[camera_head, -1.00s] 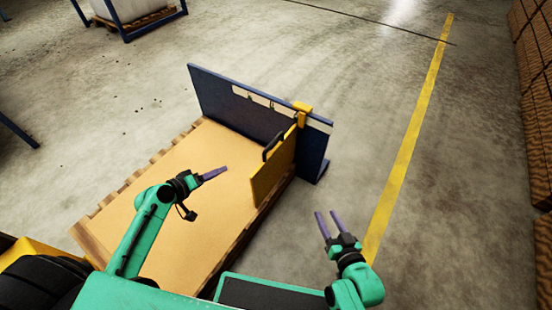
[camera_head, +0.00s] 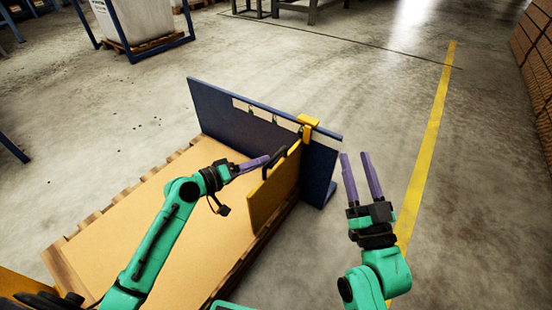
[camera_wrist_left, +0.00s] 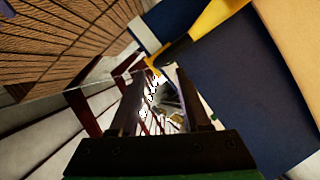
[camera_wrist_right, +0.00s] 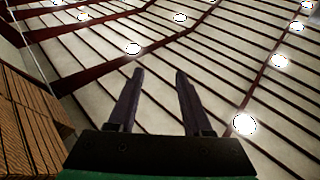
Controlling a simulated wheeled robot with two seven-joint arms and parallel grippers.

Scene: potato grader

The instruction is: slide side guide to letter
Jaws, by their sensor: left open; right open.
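The side guide (camera_head: 275,198) is an upright yellow panel standing across the tan board (camera_head: 150,215). Its yellow clamp (camera_head: 307,124) sits over the top of the blue back wall (camera_head: 235,125), towards its right end. A dark handle (camera_head: 276,160) is on the guide's left face. Pale label patches (camera_head: 287,123) run along the wall; their letters are too small to read. My left gripper (camera_head: 266,160) is open, its fingertips close to the handle; contact cannot be told. In the left wrist view the fingers (camera_wrist_left: 153,80) look empty. My right gripper (camera_head: 354,156) is open and empty, right of the wall.
The board's left part is clear. Open concrete floor with a yellow line (camera_head: 432,130) lies to the right. Stacked brown crates (camera_head: 535,50) stand at the far right. A white bin in a blue frame (camera_head: 135,22) stands at the back left.

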